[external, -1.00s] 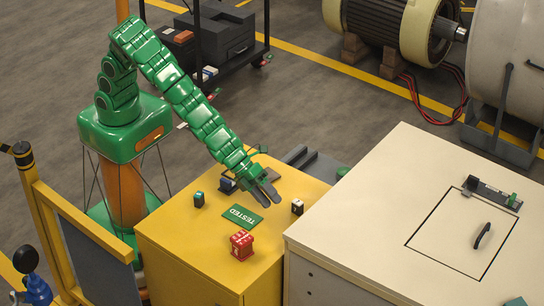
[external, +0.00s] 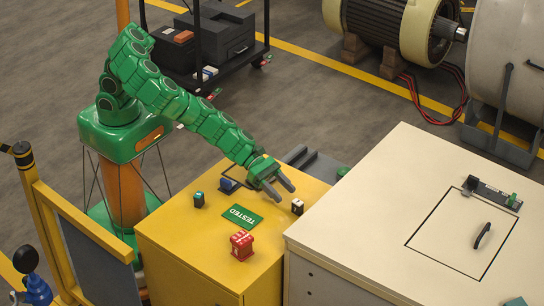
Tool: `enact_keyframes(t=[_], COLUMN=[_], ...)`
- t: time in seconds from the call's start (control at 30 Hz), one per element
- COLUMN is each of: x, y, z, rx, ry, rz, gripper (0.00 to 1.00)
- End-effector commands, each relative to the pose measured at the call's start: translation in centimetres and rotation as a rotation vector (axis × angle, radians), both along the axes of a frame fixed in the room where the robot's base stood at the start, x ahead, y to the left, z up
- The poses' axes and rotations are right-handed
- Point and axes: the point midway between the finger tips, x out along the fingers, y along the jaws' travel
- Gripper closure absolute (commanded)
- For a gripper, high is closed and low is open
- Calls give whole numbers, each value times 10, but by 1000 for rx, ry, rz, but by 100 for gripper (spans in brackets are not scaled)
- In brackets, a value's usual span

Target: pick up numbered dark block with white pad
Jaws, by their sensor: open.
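A small dark block with a white pad (external: 297,207) stands on the yellow cabinet top (external: 200,245), near its right edge. Any number on it is too small to read. My gripper (external: 286,194) is open and empty. Its two dark fingers point right and down, with their tips just up and left of the block in the picture. I see a gap between the tips and the block, but cannot tell their height above the top.
A green "TESTED" plate (external: 242,217) lies mid-top. A red block (external: 241,245) stands at the front, a dark block with a teal top (external: 199,199) at the left, and a blue item (external: 228,185) behind. A pale bench (external: 370,230) adjoins at the right.

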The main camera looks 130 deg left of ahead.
Motion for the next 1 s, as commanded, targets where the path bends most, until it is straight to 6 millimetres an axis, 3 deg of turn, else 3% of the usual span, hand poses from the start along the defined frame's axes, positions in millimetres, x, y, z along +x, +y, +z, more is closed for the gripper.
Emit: enact_keyframes(t=[0.53, 1.0], x=[29, 66], y=[-1, -4], z=[-12, -29], rx=[-3, -3], ry=[1, 0], rz=[3, 1], gripper=[47, 47])
